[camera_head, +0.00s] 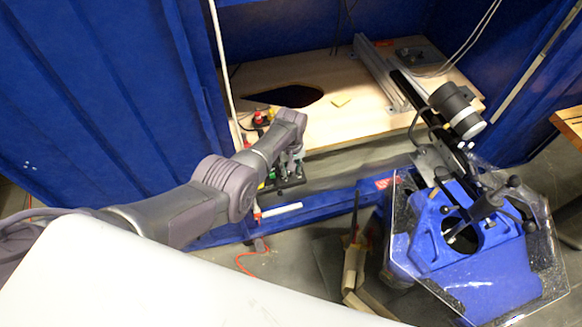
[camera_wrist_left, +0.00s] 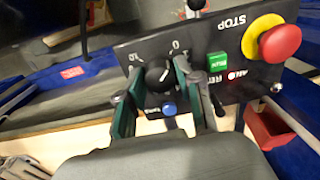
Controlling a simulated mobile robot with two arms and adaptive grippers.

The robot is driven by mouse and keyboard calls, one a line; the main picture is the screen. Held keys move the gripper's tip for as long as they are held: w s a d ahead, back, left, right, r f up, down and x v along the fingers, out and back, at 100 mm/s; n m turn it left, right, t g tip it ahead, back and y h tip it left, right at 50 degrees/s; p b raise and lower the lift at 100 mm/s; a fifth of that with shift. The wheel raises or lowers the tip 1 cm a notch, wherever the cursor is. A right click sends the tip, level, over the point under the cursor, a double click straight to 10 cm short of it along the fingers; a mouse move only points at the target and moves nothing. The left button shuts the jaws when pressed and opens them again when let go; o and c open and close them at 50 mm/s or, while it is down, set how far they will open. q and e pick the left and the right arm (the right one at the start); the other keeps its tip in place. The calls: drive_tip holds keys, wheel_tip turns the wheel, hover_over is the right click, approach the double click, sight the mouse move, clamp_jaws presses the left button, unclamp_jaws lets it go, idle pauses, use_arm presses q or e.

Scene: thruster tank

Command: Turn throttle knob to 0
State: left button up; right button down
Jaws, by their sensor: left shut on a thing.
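The throttle knob (camera_wrist_left: 157,74) is a round black knob on the dark control panel (camera_wrist_left: 212,52). A 0 is printed above it, and another mark shows at its upper left. A small light line shows on the knob's face; its exact setting is hard to read. My left gripper (camera_wrist_left: 158,80) has one finger on each side of the knob and is shut on it. In the head view my left arm reaches to the panel (camera_head: 291,184), with the left gripper (camera_head: 297,158) at it; the knob is hidden there. My right gripper is in neither view.
The panel also has a red and yellow stop button (camera_wrist_left: 280,44), a green button (camera_wrist_left: 219,66) and a blue button (camera_wrist_left: 169,108). A wooden table (camera_head: 350,115) stands behind it inside blue walls. A blue thruster stand (camera_head: 480,285) with a clear shield is at right.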

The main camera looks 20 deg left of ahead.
use_arm(q)
clamp_jaws()
drive_tip(key=o, duration=1.2)
unclamp_jaws()
drive_tip(key=shift+c, duration=0.2)
wheel_tip(320, 180, up, 12)
